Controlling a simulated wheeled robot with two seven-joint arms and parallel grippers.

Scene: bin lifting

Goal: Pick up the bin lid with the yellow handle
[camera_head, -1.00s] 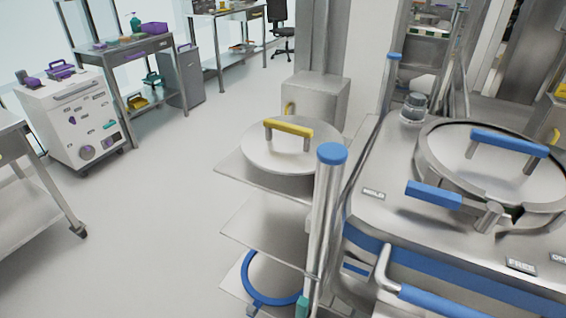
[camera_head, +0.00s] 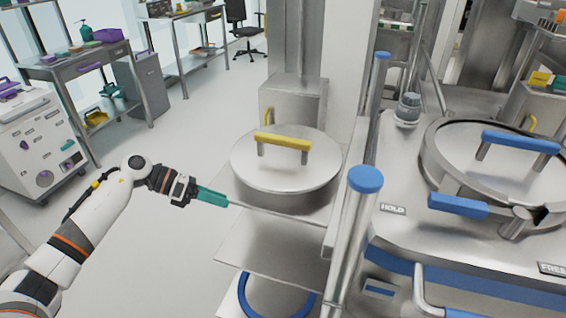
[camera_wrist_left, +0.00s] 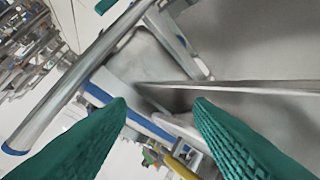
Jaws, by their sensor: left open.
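The round metal bin lid (camera_head: 250,168) with its yellow handle (camera_head: 283,142) sits on top of the bin, on the upper shelf of a metal stand, in the head view. My left gripper (camera_head: 222,200) is just left of the bin and lower than the handle, near the shelf's left edge. In the left wrist view its green fingers (camera_wrist_left: 160,105) are apart, with nothing held between them. A thin metal edge, probably the shelf (camera_wrist_left: 260,87), runs close in front of the fingers. The right gripper is not in view.
Further right is a machine with a blue-handled round lid (camera_head: 480,165).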

